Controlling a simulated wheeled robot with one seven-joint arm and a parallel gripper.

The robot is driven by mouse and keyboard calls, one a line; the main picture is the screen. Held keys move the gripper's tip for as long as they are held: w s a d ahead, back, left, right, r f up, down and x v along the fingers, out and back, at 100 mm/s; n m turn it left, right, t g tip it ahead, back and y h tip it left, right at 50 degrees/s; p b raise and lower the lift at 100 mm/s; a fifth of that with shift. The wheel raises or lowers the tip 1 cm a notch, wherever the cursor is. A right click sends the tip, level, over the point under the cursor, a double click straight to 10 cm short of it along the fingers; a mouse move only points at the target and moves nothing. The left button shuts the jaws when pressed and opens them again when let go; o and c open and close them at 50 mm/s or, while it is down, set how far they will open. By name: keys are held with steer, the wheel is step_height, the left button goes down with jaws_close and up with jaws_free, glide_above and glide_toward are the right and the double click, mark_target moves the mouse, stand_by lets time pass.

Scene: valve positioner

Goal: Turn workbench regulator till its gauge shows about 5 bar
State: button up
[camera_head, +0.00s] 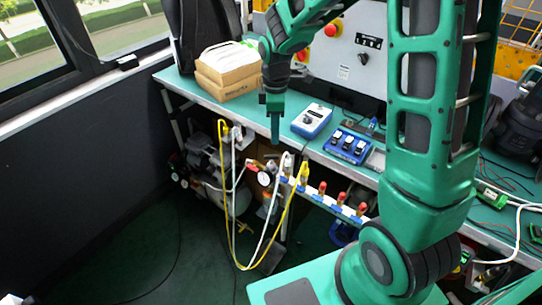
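My gripper (275,138) hangs down from my green arm over the front edge of the workbench (240,117). It is small in the picture, and I cannot tell whether its fingers are open or shut. A small round pale-faced gauge (265,179) sits below the bench edge, a little below and left of the gripper tip. Dark and reddish fittings around it look like the regulator, but its knob is not clear. The gauge reading is too small to make out. The gripper appears apart from these fittings.
A manifold rail (322,196) with several red-topped valves runs along the bench front. Yellow and white hoses (232,230) loop beneath. On the bench stand cardboard boxes (228,72), a blue meter (311,120) and a blue switch box (347,147). The floor at left is clear.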

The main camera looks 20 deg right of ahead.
mark_target(271, 156)
steer(key=shift+w+a+f+n, duration=0.3)
steer(key=shift+w+a+f, duration=0.05)
steer(key=shift+a+f, duration=0.2)
step_height(271, 156, down, 10)
steer(key=shift+d+f, duration=0.1)
steer(key=shift+f, duration=0.05)
steer(key=shift+w, duration=0.1)
jaws_close()
